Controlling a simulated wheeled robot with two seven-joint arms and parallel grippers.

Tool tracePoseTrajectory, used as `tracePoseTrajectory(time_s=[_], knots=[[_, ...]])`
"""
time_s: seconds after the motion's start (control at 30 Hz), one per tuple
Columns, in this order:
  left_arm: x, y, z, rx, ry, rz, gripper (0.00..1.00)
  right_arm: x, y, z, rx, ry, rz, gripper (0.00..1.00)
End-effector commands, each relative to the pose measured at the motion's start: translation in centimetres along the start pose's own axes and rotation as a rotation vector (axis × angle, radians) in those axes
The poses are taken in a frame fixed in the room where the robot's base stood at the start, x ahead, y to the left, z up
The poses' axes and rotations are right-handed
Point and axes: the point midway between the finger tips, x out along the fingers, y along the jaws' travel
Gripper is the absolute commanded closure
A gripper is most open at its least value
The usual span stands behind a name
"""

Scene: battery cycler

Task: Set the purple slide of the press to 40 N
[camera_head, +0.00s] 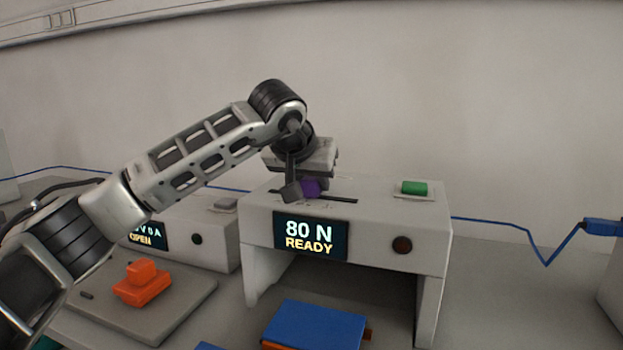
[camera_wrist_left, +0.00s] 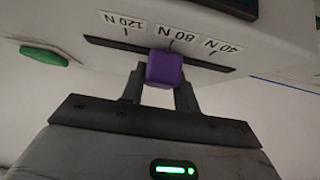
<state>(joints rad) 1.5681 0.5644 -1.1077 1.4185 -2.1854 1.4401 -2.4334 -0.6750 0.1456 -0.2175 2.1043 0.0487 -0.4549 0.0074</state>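The press (camera_head: 365,228) is a pale box-shaped bridge whose display (camera_head: 310,236) reads "80 N READY". Its purple slide (camera_head: 311,187) sits in a dark slot on top. In the left wrist view the purple slide (camera_wrist_left: 165,69) stands by the 80 N mark (camera_wrist_left: 181,38), between the 120 N mark (camera_wrist_left: 123,22) and the 40 N mark (camera_wrist_left: 223,46). My left gripper (camera_head: 301,190) reaches down to the slide. In the left wrist view the fingers of my left gripper (camera_wrist_left: 163,84) flank the slide closely, seemingly touching both sides. My right gripper is in neither view.
A green button (camera_head: 413,187) is on the press top, right of the slot, and a dark red round one (camera_head: 402,245) on its front. A cycler box (camera_head: 200,232) stands left. An orange part (camera_head: 142,284) lies on a grey plate; a blue block (camera_head: 315,326) lies before the press.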

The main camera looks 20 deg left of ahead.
Motion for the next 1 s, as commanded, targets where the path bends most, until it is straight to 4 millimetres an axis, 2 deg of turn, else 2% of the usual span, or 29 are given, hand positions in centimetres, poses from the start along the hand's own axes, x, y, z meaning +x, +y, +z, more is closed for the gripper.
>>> tracePoseTrajectory(time_s=[0.17, 0.43, 0.73, 0.77, 0.83, 1.0], knots=[[-0.1, -0.3, -0.1, -0.001, 0.000, -0.001, 1.00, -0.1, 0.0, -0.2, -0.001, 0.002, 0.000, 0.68], [-0.1, -4.3, -0.1, -0.001, 0.001, -0.004, 1.00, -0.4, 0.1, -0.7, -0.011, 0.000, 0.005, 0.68], [-0.1, -4.7, -0.2, -0.001, 0.004, -0.005, 1.00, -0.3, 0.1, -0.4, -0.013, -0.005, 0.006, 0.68], [-0.1, -4.7, -0.2, -0.001, 0.004, -0.006, 0.66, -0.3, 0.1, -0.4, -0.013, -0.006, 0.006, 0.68], [-0.1, -4.7, -0.2, -0.002, 0.004, -0.006, 0.47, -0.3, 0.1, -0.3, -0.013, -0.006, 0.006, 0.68], [-0.1, -4.6, -0.1, -0.001, 0.002, -0.003, 0.47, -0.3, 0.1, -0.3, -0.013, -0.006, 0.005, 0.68]])
